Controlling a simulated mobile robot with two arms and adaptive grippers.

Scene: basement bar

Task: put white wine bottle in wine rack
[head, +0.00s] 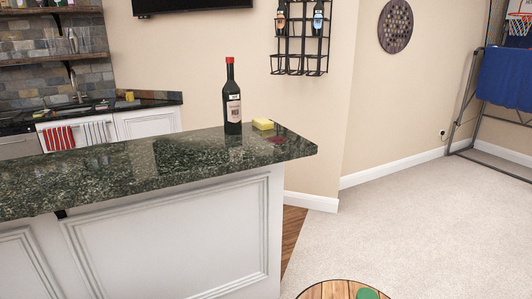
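A dark wine bottle (233,108) with a red top and a pale label stands upright on the green-black stone counter (120,168), near its right end. I see no bottle that is clearly white wine. A black wire wine rack (301,58) hangs on the beige wall behind, to the right of the bottle. Two bottles, one with an orange-brown label (281,22) and one with a blue label (318,20), sit in its upper part. Its lower part looks empty. Neither of my grippers is in view.
A yellow sponge-like block (263,124) lies just right of the bottle. A round wooden top (340,290) with a green object (367,293) is at the bottom edge. The carpet (420,220) right of the counter is mostly clear. A basketball game frame (475,110) stands far right.

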